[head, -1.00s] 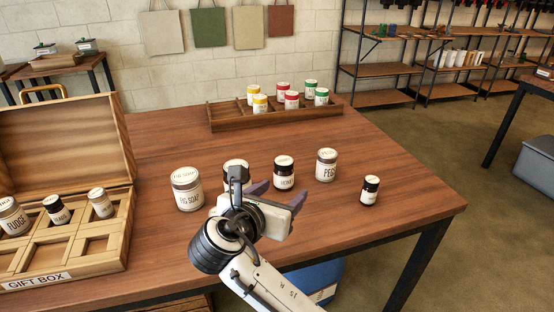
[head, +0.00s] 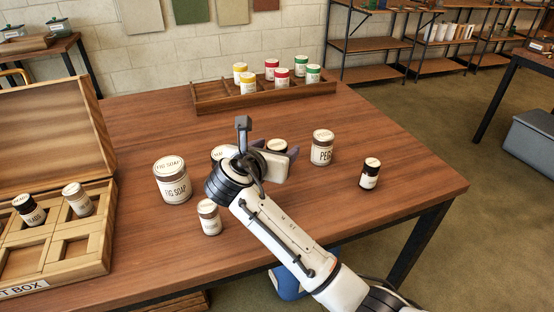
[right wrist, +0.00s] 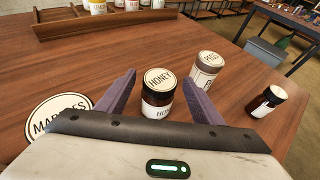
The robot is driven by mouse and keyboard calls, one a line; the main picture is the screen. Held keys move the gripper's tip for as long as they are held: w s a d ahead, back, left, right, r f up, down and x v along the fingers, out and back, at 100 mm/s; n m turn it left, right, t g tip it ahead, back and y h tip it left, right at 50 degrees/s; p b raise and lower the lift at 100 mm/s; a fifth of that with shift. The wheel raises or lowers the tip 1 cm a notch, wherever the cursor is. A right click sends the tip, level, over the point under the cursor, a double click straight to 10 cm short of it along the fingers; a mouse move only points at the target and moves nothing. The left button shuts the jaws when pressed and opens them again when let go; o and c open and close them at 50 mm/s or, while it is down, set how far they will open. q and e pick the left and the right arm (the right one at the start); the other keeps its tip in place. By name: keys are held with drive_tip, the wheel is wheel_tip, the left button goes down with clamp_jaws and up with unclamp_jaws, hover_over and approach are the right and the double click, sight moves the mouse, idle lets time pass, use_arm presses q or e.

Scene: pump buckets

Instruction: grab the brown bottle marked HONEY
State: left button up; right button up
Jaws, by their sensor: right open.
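The brown HONEY bottle (right wrist: 158,98), dark with a cream label and a round cream lid marked HONEY, stands upright on the table in the right wrist view. In the head view the HONEY bottle (head: 277,145) shows only its top, the rest hidden behind my right gripper. My right gripper (right wrist: 158,80) is open, its purple fingers on either side of the bottle with gaps showing. The gripper in the head view (head: 276,152) points away, toward the bottle. My left gripper is not in view.
A MARBLES jar (right wrist: 58,118) is close left of the gripper. A PEGS jar (head: 322,148) and a small dark jar (head: 370,174) stand right. A FIG SOAP jar (head: 172,182) and small jar (head: 209,217) stand left. Behind is a divided tray (head: 212,101); a gift box (head: 95,262) is left.

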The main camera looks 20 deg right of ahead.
drive_tip(key=shift+w+d+f, duration=0.3)
drive_tip(key=shift+w, duration=0.1)
drive_tip(key=shift+r, duration=0.1)
drive_tip(key=c, duration=1.3)
